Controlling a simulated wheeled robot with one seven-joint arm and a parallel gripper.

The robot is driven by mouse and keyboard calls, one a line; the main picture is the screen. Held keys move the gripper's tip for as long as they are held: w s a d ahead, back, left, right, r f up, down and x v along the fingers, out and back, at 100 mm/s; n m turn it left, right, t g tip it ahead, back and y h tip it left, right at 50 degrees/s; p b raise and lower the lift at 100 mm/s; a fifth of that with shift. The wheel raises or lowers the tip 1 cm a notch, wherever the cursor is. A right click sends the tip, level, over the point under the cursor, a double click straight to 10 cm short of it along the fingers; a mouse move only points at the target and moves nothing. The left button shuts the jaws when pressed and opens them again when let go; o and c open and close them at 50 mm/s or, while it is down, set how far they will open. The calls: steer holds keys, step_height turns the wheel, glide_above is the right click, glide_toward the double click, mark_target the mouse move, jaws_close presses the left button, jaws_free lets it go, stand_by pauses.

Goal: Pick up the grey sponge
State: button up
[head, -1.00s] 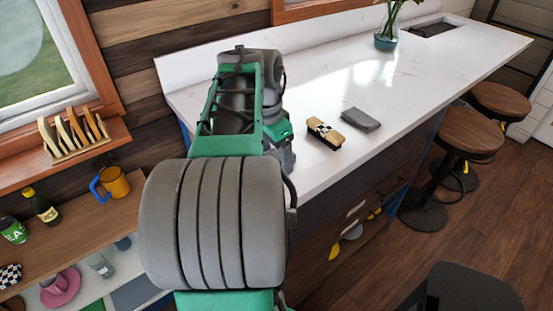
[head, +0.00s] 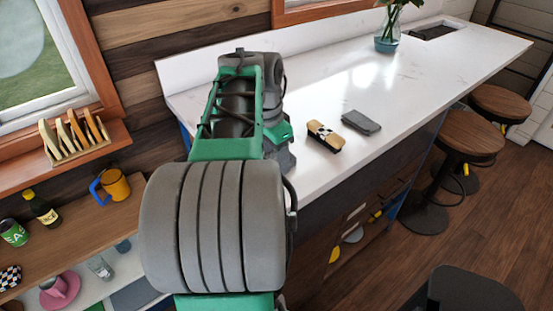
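The grey sponge (head: 361,122) is a flat, dark grey block lying on the white countertop, near its front edge. Nothing touches the sponge.
The counter beyond the sponge is clear.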

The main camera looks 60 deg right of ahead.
steer(key=shift+r, duration=0.6)
steer(key=s+a+r+p, duration=0.4)
steer(key=s+a+r, duration=0.5)
steer(key=s+r, duration=0.1)
steer(key=shift+s+a+r+p, duration=0.15)
steer(key=shift+s+r+p, duration=0.2)
steer(key=shift+r, duration=0.5)
